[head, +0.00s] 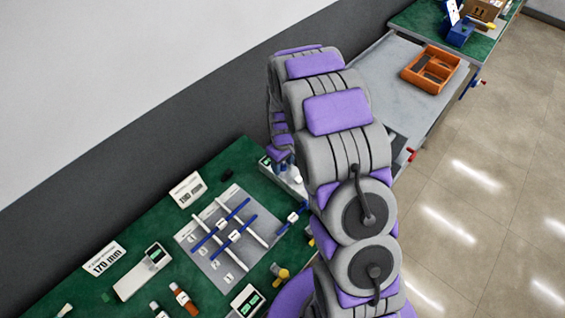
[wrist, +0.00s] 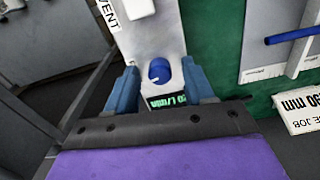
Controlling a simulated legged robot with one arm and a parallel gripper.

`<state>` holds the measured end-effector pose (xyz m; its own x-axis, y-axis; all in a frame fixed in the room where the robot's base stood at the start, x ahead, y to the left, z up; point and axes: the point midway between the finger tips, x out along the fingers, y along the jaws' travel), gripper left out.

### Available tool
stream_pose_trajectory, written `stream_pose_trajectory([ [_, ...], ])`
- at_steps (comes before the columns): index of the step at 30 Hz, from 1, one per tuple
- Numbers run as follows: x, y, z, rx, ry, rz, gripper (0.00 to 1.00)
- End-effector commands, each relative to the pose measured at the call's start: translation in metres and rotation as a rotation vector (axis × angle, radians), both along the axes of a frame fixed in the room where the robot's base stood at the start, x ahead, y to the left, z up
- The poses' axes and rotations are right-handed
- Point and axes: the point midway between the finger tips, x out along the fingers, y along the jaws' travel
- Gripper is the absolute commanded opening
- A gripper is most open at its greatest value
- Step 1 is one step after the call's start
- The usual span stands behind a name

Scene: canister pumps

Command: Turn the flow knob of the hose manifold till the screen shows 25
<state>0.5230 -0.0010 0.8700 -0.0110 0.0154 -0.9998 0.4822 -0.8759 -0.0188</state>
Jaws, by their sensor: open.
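The hose manifold (wrist: 152,38) is a pale block in the wrist view, with a round blue flow knob (wrist: 159,71) that has a white pointer mark. Its small green-lit screen (wrist: 167,100) reads upside down in L/min; the end of the number looks like a 0, but the first digit is unclear. My gripper (wrist: 160,67) is open, one blue finger on each side of the knob; I cannot tell whether either touches it. In the head view the manifold (head: 293,183) is partly hidden behind my arm, and the gripper is mostly hidden.
A VENT label (wrist: 108,14) is beside the manifold. In the head view, a grey board with blue and white bars (head: 205,262), a white meter (head: 143,272) and small bottles (head: 184,299) lie on the green bench. An orange tray (head: 457,62) sits on the grey table behind.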

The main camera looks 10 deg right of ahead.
Motion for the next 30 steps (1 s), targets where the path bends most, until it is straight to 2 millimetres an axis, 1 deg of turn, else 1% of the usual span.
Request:
stream_pose_trajectory([
  [5,0.0,0.0,0.002,0.0,-0.001,0.0,0.53],
  [8,0.001,0.0,0.011,0.0,-0.004,0.0,0.53],
  [11,0.002,0.0,0.028,0.0,-0.008,0.0,0.53],
  [24,0.003,-0.001,0.124,0.0,-0.004,0.0,0.53],
  [30,0.004,-0.002,0.157,-0.001,-0.004,0.001,0.53],
])
